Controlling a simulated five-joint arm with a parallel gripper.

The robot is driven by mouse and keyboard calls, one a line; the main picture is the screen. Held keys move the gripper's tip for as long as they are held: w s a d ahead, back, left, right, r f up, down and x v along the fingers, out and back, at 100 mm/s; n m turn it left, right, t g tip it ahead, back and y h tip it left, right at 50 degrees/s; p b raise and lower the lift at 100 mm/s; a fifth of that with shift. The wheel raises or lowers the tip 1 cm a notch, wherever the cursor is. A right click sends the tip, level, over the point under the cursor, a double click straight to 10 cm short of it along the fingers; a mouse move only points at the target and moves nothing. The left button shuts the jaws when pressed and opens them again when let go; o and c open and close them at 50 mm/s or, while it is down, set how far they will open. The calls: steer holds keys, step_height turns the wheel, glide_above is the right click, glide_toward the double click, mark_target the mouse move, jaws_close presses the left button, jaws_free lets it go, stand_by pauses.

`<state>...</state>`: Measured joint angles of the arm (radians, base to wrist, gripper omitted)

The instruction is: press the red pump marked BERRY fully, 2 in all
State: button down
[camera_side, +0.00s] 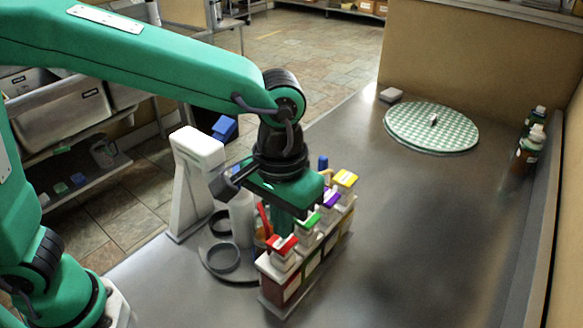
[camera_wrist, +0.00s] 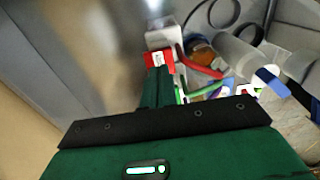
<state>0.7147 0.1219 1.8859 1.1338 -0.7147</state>
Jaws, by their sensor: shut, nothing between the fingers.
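The red pump (camera_side: 282,244) tops the front bottle in a row of pump bottles. It also shows in the wrist view (camera_wrist: 159,59), with a white label too small to read and a red spout to the right. My gripper (camera_side: 284,230) is shut and empty, pointing down over the red pump end of the row. In the wrist view my closed fingers (camera_wrist: 158,72) overlap the near edge of the red head. I cannot tell whether they touch it or how far down the pump is.
Behind the red pump stand green (camera_side: 309,221), purple (camera_side: 331,198) and yellow (camera_side: 345,178) pumps. A tray with dark rings (camera_side: 223,258) and a white stand (camera_side: 197,180) are to the left. A checkered round mat (camera_side: 432,127) lies at the back; the counter's right side is mostly clear.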

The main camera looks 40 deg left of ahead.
steer(key=shift+f, duration=1.7)
stand_by(0.5)
steer(key=shift+r, duration=1.75)
steer(key=shift+f, duration=1.85)
steer(key=shift+r, duration=1.85)
steer(key=shift+r, duration=0.15)
steer(key=shift+r, duration=2.85)
